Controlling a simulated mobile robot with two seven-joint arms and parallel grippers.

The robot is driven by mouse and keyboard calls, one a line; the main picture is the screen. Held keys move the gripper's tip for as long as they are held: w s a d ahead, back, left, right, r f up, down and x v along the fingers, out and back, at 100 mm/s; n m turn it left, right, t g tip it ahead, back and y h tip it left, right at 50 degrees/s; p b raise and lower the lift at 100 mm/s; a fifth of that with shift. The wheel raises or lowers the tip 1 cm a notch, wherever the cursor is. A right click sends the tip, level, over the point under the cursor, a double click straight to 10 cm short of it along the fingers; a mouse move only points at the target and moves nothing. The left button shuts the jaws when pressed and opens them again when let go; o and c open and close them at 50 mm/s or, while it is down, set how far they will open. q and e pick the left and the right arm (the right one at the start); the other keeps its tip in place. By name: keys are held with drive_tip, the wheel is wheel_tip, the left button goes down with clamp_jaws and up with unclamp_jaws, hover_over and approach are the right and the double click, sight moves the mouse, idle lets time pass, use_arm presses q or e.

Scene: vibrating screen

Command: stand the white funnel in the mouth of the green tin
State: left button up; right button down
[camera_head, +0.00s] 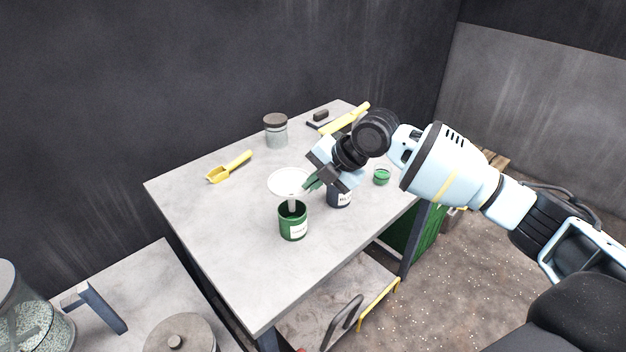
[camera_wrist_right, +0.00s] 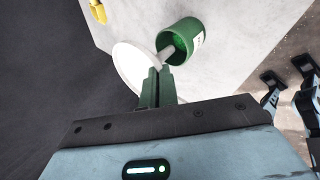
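The green tin (camera_head: 293,224) stands upright and open on the grey table, with a pale label on its side. It also shows in the right wrist view (camera_wrist_right: 181,40). The white funnel (camera_head: 289,181) is above the tin, wide rim up, its stem pointing down at the mouth. In the right wrist view the funnel (camera_wrist_right: 130,62) has its stem end at the tin's opening; how deep it sits is unclear. My right gripper (camera_head: 313,183) is at the funnel's rim, its green fingers (camera_wrist_right: 157,86) close together on the edge. My left gripper is out of view.
A yellow scoop (camera_head: 230,167) and a lidded jar (camera_head: 276,132) are farther back. The table's front left is clear.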

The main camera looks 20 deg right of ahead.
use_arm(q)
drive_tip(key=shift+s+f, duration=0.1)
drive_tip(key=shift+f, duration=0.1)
use_arm(e)
drive_tip(key=shift+f, duration=0.75)
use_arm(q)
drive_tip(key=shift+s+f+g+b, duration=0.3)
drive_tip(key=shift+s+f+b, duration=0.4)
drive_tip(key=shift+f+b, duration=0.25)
use_arm(e)
drive_tip(key=shift+f, duration=2.3)
drive_tip(key=c, duration=1.6)
unclamp_jaws()
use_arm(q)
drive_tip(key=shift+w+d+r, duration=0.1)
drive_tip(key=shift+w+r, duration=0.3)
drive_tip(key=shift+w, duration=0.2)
use_arm(e)
drive_tip(key=v, duration=0.7)
drive_tip(key=shift+s+d+r, duration=0.15)
drive_tip(key=shift+s+r, duration=0.05)
drive_tip(key=shift+r, duration=0.1)
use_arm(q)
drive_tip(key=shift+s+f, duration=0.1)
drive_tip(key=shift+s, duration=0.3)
